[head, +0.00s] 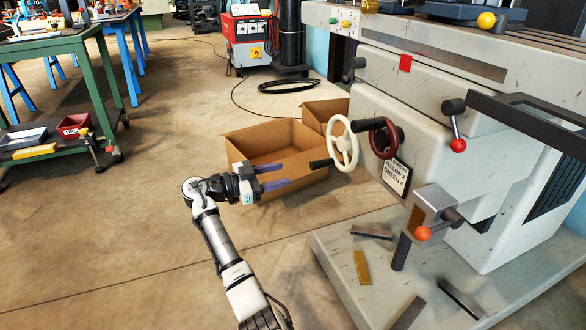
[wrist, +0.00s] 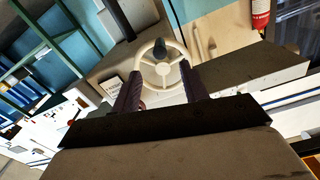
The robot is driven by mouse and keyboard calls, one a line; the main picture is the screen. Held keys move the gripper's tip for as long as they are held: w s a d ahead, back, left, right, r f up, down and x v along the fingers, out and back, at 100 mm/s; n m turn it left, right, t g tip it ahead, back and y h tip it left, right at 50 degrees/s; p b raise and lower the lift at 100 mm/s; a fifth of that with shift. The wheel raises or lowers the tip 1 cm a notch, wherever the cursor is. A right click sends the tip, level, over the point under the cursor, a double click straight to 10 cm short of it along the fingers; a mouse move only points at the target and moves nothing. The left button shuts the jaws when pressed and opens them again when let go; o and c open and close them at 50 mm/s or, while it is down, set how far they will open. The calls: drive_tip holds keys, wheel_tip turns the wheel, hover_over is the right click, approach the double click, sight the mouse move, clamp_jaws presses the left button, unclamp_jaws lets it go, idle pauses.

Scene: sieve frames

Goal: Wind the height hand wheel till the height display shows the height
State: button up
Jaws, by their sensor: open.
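A white spoked hand wheel (head: 346,145) with a dark handle (head: 322,164) sticks out from the grey machine's side. A smaller dark red wheel (head: 383,138) sits on the machine just right of it. I cannot tell which is the height wheel, and I make out no height reading. My gripper (head: 278,175) is open and empty, left of the white wheel and apart from it. In the wrist view the white wheel (wrist: 147,75) shows ahead between the two fingers, its dark handle (wrist: 160,49) pointing towards me.
A white label (head: 395,177) with partly legible text hangs below the red wheel. Levers with a red knob (head: 458,145) and an orange knob (head: 422,233) project from the machine. Open cardboard boxes (head: 250,145) stand behind my gripper. Metal bars lie on the machine's base (head: 345,290).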

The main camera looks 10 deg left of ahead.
drive_tip(key=shift+s+a, duration=0.35)
drive_tip(key=shift+a, duration=0.05)
